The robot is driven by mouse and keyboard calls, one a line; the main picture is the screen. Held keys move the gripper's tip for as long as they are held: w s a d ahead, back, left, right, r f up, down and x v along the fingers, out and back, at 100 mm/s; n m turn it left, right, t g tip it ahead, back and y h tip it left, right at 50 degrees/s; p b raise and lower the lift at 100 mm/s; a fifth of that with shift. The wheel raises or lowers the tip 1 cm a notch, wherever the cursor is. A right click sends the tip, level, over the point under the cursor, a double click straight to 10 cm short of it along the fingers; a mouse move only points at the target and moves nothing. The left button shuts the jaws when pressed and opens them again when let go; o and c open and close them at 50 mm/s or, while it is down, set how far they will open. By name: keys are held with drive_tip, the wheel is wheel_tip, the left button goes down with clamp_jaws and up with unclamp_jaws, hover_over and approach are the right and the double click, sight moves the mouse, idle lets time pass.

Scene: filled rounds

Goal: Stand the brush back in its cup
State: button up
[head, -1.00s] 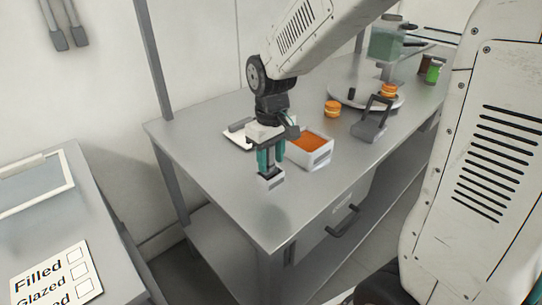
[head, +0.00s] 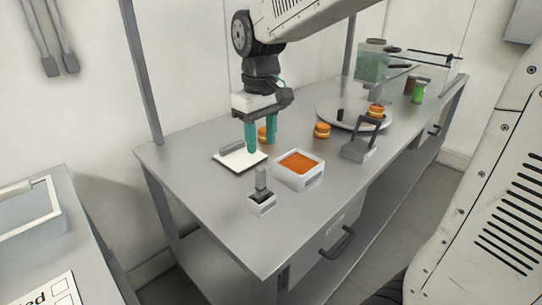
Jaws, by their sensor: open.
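The brush (head: 261,180) stands upright in a small light cup (head: 262,205) near the front left of the steel table. Its dark grey handle sticks up, and its lower end is hidden inside the cup. My gripper (head: 262,140) is open, with its two teal fingers pointing down. It is up and behind the brush and cup, apart from both. Nothing is held between the fingers. An orange round shows behind them.
A white tub with orange filling (head: 298,170) stands right of the cup. A white board (head: 240,160) lies behind. Orange rounds (head: 322,130), a grey stand (head: 360,150) and a round plate (head: 335,112) are further back. The table's front left is clear.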

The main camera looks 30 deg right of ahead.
drive_tip(key=s+d+f+m, duration=0.1)
drive_tip(key=s, duration=0.9)
drive_tip(key=s+d+m+t, duration=0.1)
drive_tip(key=s+d+m, duration=0.1)
drive_tip(key=s, duration=0.9)
drive_tip(key=shift+s+f+m, duration=0.3)
drive_tip(key=shift+f, duration=0.1)
